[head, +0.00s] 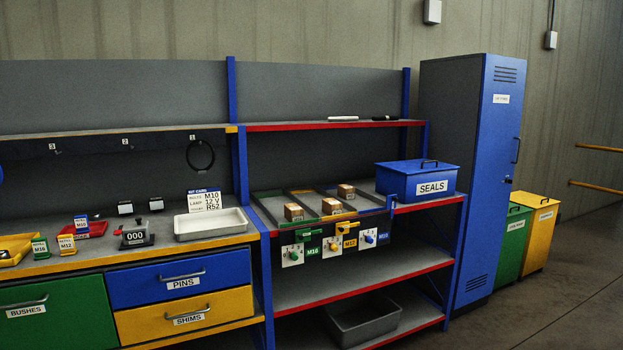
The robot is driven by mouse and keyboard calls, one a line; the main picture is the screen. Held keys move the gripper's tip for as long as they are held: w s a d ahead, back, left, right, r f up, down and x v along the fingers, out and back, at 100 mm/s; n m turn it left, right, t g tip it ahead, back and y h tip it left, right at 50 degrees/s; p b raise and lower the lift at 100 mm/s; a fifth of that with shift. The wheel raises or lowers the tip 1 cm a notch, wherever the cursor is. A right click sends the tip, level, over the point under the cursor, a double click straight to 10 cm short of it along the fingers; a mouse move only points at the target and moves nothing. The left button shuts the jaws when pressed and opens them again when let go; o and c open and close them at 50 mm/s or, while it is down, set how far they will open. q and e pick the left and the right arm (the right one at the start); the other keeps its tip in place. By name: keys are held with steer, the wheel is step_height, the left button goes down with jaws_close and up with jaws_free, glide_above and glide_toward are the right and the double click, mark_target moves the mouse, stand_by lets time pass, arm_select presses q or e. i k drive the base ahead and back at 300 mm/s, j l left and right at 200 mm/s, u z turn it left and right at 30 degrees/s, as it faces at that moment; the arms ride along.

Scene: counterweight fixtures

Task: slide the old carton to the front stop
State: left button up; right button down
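Three small brown cartons sit in lanes on the middle shelf of the right-hand rack. The left carton (293,211) and the middle carton (331,206) are near the front ends of their lanes. The right carton (346,190) sits farther back, with bare lane in front of it. I cannot tell from their labels which one is the old carton. A low front edge (374,211) closes the lanes at the front; the stops are too small to make out well. Neither of my grippers is in view.
Green, yellow and blue tags with knobs hang below the lanes. A blue SEALS box (417,180) stands right of the lanes. A grey bin (362,320) sits on the lowest shelf. A white tray (211,224) is on the left bench. A blue locker (490,180) stands at right.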

mark_target(345, 192)
steer(key=i+j+u, duration=0.1)
steer(key=i+u, duration=0.15)
steer(key=i, duration=0.65)
steer(key=i+u, duration=0.25)
steer(key=i, duration=0.6)
